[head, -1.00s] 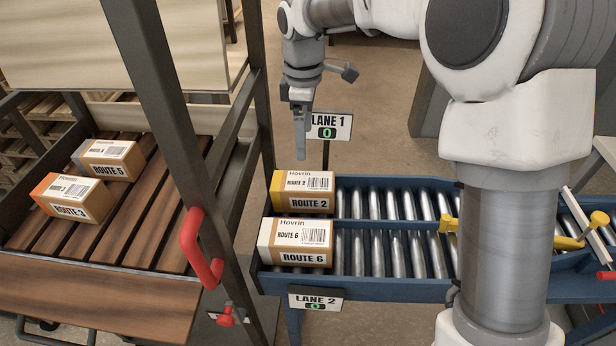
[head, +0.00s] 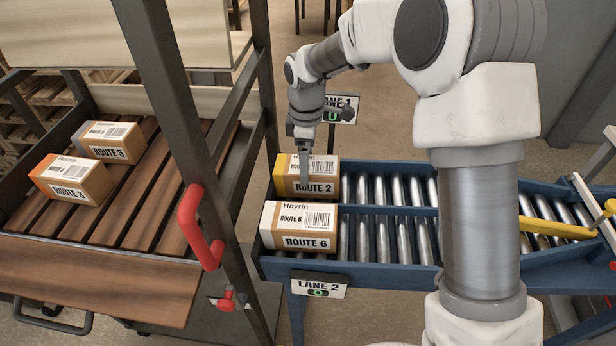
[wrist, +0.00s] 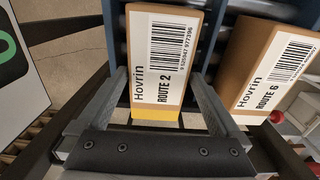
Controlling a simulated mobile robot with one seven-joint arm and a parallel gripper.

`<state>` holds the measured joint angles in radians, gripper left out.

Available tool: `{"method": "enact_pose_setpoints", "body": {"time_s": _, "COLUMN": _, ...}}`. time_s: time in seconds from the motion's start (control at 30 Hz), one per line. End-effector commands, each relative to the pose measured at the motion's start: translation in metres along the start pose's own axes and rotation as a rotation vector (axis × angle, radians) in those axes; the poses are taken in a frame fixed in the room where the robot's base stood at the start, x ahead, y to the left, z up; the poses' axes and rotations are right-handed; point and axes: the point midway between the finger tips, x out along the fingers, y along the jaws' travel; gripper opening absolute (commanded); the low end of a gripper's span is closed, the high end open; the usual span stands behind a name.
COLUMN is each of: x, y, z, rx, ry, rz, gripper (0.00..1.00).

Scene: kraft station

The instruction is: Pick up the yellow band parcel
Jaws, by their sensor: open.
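The yellow band parcel, labelled Route 2 (head: 317,187), sits in the back lane at the left end of the roller conveyor. In the wrist view the same parcel (wrist: 165,60) shows its white label, with its yellow band at the bottom edge. My gripper (head: 304,180) is open and points down at the parcel. In the wrist view its two fingers (wrist: 160,95) stand on either side of the parcel's yellow end. I cannot tell whether they touch it.
The Route 6 parcel (head: 298,226) lies in the front lane, close beside. The Route 3 parcel (head: 72,180) and Route 5 parcel (head: 113,142) lie on the slatted cart (head: 135,205) at left. A red handle (head: 200,228) and dark posts stand between cart and conveyor. Rollers rightward are clear.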

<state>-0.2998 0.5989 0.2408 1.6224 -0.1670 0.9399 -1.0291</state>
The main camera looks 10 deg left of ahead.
Motion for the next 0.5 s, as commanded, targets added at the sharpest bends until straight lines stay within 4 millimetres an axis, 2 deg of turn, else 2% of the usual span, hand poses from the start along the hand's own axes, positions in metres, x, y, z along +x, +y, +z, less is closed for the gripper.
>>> {"method": "enact_pose_setpoints", "body": {"time_s": 0.3, "x": 0.045, "y": 0.002, "z": 0.003, "rx": -0.001, "ry": -0.001, "rz": -0.002, "gripper": 1.00}}
{"method": "enact_pose_setpoints", "body": {"time_s": 0.5, "x": 0.048, "y": 0.002, "z": 0.003, "rx": 0.000, "ry": -0.001, "rz": -0.001, "gripper": 1.00}}
